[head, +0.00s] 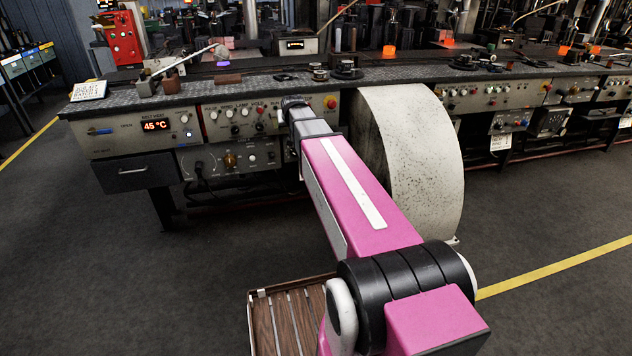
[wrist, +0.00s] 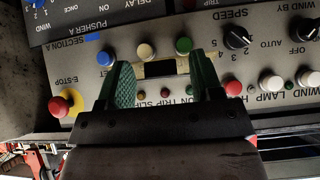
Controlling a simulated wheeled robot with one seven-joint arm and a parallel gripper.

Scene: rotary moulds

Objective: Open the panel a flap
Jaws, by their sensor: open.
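The section A control panel (head: 240,117) is set in the front of the long bench, with several knobs and buttons. In the wrist view the same panel (wrist: 210,60) appears upside down, with lettering such as SECTION A, SPEED and E-STOP. My gripper (wrist: 162,78) is open, with its two green fingers apart over the panel face. A small pale frame with a dark middle (wrist: 161,69) shows between the fingers; I cannot tell whether it is the flap or whether the fingers touch it. In the head view my arm hides the fingers and that part of the panel.
A red E-stop button (wrist: 67,103) lies left of the fingers in the wrist view. Coloured buttons and a black speed knob (wrist: 236,38) are close by. A large pale curved guard (head: 410,150) stands right of my arm. The floor in front is mostly open.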

